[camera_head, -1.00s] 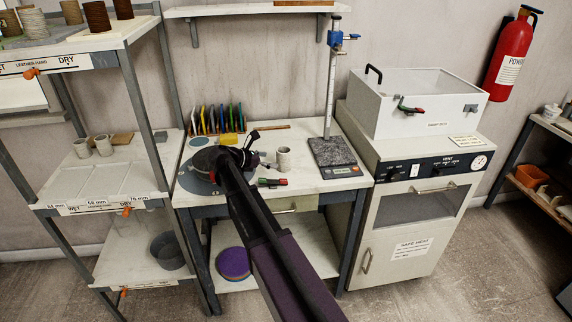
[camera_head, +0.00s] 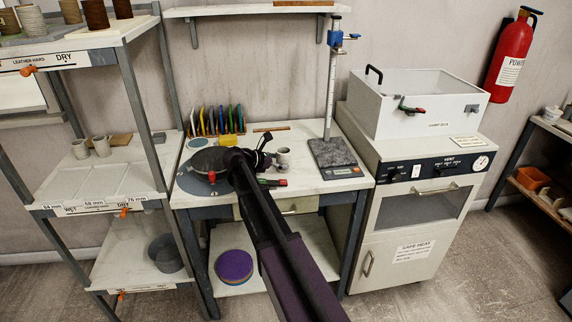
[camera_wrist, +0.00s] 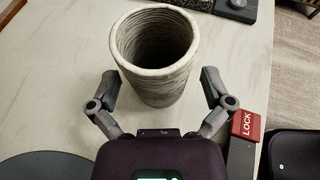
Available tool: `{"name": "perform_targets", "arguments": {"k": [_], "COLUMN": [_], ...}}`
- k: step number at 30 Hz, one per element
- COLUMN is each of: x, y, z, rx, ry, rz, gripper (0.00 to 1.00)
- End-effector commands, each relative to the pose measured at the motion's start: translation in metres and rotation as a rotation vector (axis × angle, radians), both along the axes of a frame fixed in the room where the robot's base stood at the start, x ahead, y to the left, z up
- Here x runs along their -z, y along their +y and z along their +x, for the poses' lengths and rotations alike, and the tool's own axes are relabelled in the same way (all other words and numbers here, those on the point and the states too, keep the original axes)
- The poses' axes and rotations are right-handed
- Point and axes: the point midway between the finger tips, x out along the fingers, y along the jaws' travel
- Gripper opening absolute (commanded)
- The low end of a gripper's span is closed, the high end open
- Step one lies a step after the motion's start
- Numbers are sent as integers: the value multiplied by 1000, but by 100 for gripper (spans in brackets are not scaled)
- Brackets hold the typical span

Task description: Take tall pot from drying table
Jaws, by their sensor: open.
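A grey, ribbed, hollow cylindrical pot (camera_wrist: 157,91) stands upright on a pale tabletop (camera_wrist: 50,100) in the wrist view. It also shows in the head view as a small grey pot (camera_head: 283,157) on the middle table (camera_head: 310,184). My gripper (camera_wrist: 160,78) is open, with one finger to the left of the pot and one to the right. Gaps show between both fingers and the pot wall, and nothing is held. In the head view my arm partly covers the table and my gripper (camera_head: 264,144) is just left of the pot.
A dark round wheel (camera_head: 206,161) is left of the pot. A red LOCK handle (camera_wrist: 246,124) is close to my right finger. A height gauge (camera_head: 332,90) stands on a dark base to the right. Two more pots (camera_head: 101,146) stand on the left shelf.

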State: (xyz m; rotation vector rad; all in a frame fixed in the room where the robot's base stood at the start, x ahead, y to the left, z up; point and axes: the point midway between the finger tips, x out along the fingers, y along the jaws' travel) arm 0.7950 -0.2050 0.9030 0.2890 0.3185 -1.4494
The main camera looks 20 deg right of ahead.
Motion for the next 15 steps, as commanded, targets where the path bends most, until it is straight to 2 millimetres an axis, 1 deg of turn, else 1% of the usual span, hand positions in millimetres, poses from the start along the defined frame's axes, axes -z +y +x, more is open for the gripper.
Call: {"name": "perform_targets", "arguments": {"k": [1,5,15], "x": [4,6,5], "y": [-5,-12,-13], "z": [1,1,1], "rx": [1,1,0], "ry": [0,0,1], "rz": [0,0,0], "gripper": [100,100,100]}}
